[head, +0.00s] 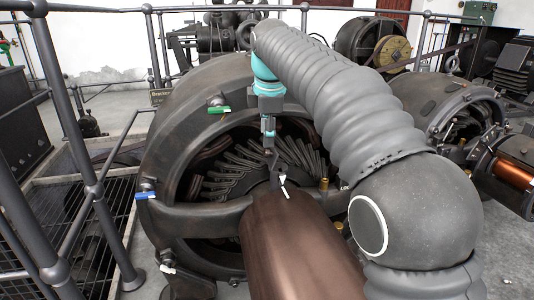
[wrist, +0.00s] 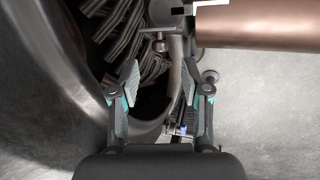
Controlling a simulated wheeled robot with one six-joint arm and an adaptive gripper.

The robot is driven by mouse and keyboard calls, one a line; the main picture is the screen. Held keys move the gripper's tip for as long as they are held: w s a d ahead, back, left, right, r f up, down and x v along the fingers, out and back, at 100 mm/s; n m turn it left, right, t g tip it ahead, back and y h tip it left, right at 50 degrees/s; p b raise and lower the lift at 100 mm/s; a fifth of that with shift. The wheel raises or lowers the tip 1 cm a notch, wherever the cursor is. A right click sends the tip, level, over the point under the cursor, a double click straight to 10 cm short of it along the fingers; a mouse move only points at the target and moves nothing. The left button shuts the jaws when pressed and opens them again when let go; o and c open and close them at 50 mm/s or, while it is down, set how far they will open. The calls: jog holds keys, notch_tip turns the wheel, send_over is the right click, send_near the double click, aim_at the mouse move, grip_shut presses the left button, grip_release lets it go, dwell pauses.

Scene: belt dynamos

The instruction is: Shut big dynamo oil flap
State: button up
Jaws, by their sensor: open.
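The big dynamo (head: 165,130) is the large dark round machine in the middle of the head view, with fan-like dark windings inside its ring. A brown metallic cylinder (head: 300,245) projects from its centre. A small dark part with a white mark (head: 283,183) sits at the cylinder's inner end; I cannot tell whether it is the oil flap. My gripper (head: 270,147) points down in front of the windings, above this part. In the wrist view my gripper (wrist: 162,75) is open, with a grey curved bar behind the gap between its fingers. Contact cannot be told.
Metal railings (head: 62,130) stand at left and behind. A smaller dynamo with a copper coil (head: 515,174) stands at right. My sleeved arm covers much of the right middle.

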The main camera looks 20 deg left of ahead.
aim_at(267, 150)
jog(key=b+x, duration=0.1)
jog(key=x, duration=0.4)
jog(key=shift+w+f, duration=0.1)
jog(key=shift+f, duration=0.2)
grip_shut()
